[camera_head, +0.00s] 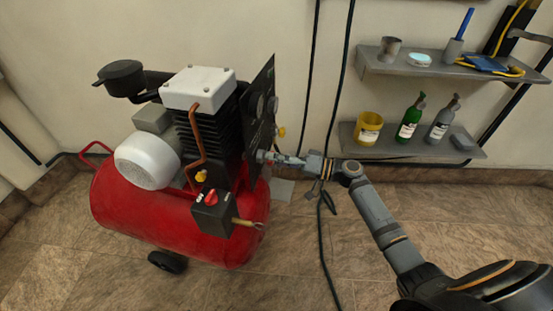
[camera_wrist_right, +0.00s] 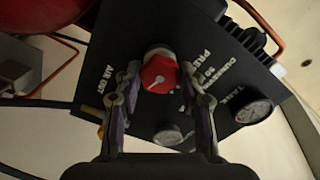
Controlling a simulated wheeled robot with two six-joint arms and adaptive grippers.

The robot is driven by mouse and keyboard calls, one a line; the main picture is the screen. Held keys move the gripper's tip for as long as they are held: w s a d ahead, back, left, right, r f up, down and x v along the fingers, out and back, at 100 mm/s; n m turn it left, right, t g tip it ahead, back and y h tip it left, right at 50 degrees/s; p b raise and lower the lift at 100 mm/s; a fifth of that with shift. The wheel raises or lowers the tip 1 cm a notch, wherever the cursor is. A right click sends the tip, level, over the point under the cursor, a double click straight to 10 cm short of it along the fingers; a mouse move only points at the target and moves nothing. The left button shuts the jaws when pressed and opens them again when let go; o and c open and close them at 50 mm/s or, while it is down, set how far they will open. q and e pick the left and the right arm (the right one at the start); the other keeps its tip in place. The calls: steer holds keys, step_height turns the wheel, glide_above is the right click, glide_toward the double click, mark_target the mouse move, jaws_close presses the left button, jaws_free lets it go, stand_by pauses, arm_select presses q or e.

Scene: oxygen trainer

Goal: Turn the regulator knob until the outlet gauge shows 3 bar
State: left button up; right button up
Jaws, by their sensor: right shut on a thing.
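The red regulator knob (camera_wrist_right: 159,74) with a white mark is on the black panel (camera_wrist_right: 215,75) of the compressor. My right gripper (camera_wrist_right: 159,90) is shut on it, one finger on each side. In the head view the right gripper (camera_head: 271,158) meets the panel (camera_head: 261,105), seen nearly edge-on. One gauge (camera_wrist_right: 254,111) shows beside the label TANK. Another gauge (camera_wrist_right: 168,135) lies between my fingers, dim and partly hidden. I cannot read either needle, nor tell for sure which gauge is the outlet one. My left gripper is not in view.
The red compressor tank (camera_head: 175,220) stands on the tiled floor, with a switch box (camera_head: 212,213) at its front. A yellow fitting (camera_head: 281,132) sticks out beside the panel. Black cables hang behind my right arm. Wall shelves (camera_head: 415,142) hold bottles and a yellow tin (camera_head: 369,128).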

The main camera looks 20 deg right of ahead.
steer(key=o, duration=1.2)
steer(key=shift+d, duration=0.1)
steer(key=v, duration=1.2)
